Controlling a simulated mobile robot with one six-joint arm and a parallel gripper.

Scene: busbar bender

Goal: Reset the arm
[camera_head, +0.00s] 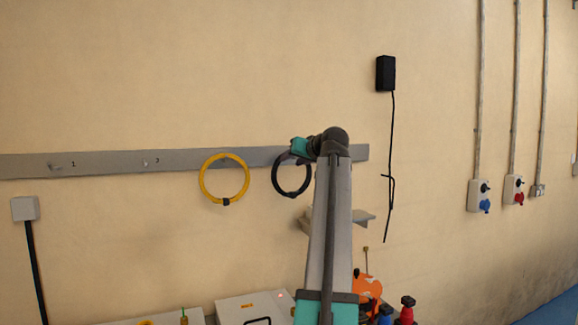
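My arm (329,225) rises from the bottom of the head view to a dark joint (335,139) in front of the wall rail. A teal wrist part (300,146) points left from this joint. My gripper (285,159) appears as a small dark shape at the top of a black ring (292,193). It overlaps the ring in the picture, but I cannot tell whether it touches or holds it. The finger opening is too small and dark to make out.
A grey rail (105,163) with numbered hooks runs along the wall. A yellow ring (204,184) hangs left of the black one. A black box (385,73) with a dangling cable is at right. Pale cases (235,309) and an orange item (367,286) stand low down.

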